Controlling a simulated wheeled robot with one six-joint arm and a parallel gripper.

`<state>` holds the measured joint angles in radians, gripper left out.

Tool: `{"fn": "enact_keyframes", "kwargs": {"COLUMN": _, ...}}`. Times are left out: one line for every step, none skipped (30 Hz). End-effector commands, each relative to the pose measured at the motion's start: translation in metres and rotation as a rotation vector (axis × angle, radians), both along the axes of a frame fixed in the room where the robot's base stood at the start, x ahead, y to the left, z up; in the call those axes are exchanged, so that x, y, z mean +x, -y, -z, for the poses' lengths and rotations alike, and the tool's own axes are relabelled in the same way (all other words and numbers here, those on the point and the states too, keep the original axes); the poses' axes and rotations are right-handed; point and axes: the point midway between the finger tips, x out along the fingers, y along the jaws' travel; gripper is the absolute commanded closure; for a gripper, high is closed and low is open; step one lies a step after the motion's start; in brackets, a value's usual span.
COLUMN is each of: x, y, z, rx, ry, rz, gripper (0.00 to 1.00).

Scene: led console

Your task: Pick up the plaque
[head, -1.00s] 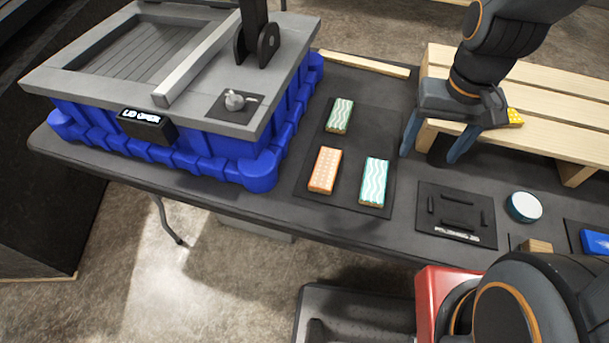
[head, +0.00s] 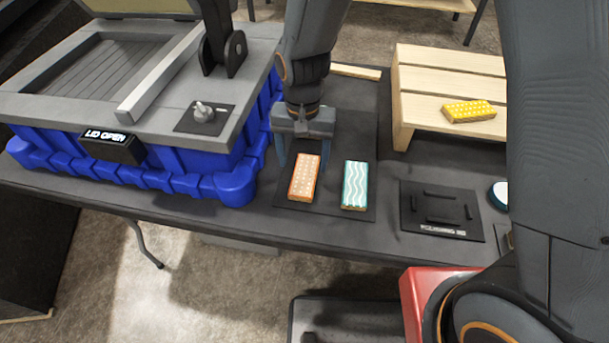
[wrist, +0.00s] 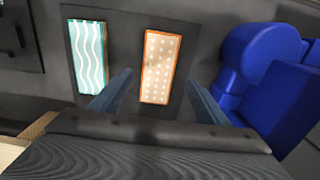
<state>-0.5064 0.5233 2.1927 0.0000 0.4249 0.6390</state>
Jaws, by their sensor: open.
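Two plaques show on a dark mat (head: 328,200) on the table. An orange plaque with pale dots (head: 304,178) lies at the left, and a teal and white wavy plaque (head: 355,185) lies to its right. A yellow dotted plaque (head: 468,111) lies on the wooden slatted stand. My gripper (head: 304,150) is open and empty, just behind the orange plaque. In the wrist view the orange plaque (wrist: 161,66) shows between and beyond my fingers, and the wavy plaque (wrist: 88,55) is left of them.
A blue console (head: 230,185) with a grey top, a small knob (head: 203,112) and a "LID OPEN" display (head: 112,146) stands close left of my gripper. The wooden stand (head: 440,75) is at the right. A black labelled fixture (head: 441,210) lies right of the mat.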

Motion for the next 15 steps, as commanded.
{"fn": "enact_keyframes", "kwargs": {"x": -0.001, "y": 0.002, "z": 0.006, "rx": -0.002, "ry": -0.004, "rz": 0.001, "gripper": 0.31}}
{"fn": "enact_keyframes", "kwargs": {"x": -0.001, "y": 0.002, "z": 0.01, "rx": -0.002, "ry": -0.004, "rz": 0.001, "gripper": 0.31}}
{"fn": "enact_keyframes", "kwargs": {"x": -0.001, "y": 0.003, "z": 0.015, "rx": -0.002, "ry": -0.004, "rz": 0.001, "gripper": 0.31}}
{"fn": "enact_keyframes", "kwargs": {"x": -0.001, "y": 0.003, "z": 0.018, "rx": -0.002, "ry": -0.005, "rz": 0.001, "gripper": 0.31}}
{"fn": "enact_keyframes", "kwargs": {"x": -0.001, "y": 0.004, "z": 0.022, "rx": -0.002, "ry": -0.003, "rz": 0.001, "gripper": 0.31}}
{"fn": "enact_keyframes", "kwargs": {"x": -0.001, "y": 0.004, "z": 0.027, "rx": -0.002, "ry": -0.004, "rz": 0.0, "gripper": 0.31}}
{"fn": "enact_keyframes", "kwargs": {"x": 0.0, "y": 0.004, "z": 0.031, "rx": -0.002, "ry": -0.003, "rz": 0.0, "gripper": 0.31}}
{"fn": "enact_keyframes", "kwargs": {"x": 0.0, "y": 0.004, "z": 0.034, "rx": -0.002, "ry": -0.002, "rz": 0.0, "gripper": 0.31}}
{"fn": "enact_keyframes", "kwargs": {"x": 0.0, "y": 0.004, "z": 0.037, "rx": -0.002, "ry": -0.002, "rz": 0.0, "gripper": 0.31}}
{"fn": "enact_keyframes", "kwargs": {"x": 0.0, "y": 0.004, "z": 0.04, "rx": -0.001, "ry": -0.002, "rz": 0.0, "gripper": 0.31}}
{"fn": "enact_keyframes", "kwargs": {"x": 0.0, "y": 0.004, "z": 0.041, "rx": -0.001, "ry": -0.002, "rz": 0.0, "gripper": 0.31}}
{"fn": "enact_keyframes", "kwargs": {"x": 0.0, "y": 0.004, "z": 0.043, "rx": -0.001, "ry": -0.001, "rz": 0.0, "gripper": 0.31}}
{"fn": "enact_keyframes", "kwargs": {"x": 0.0, "y": 0.003, "z": 0.044, "rx": -0.001, "ry": -0.001, "rz": 0.0, "gripper": 0.31}}
{"fn": "enact_keyframes", "kwargs": {"x": 0.0, "y": 0.003, "z": 0.044, "rx": 0.0, "ry": -0.001, "rz": 0.0, "gripper": 0.31}}
{"fn": "enact_keyframes", "kwargs": {"x": 0.0, "y": 0.003, "z": 0.045, "rx": 0.0, "ry": 0.0, "rz": -0.001, "gripper": 0.31}}
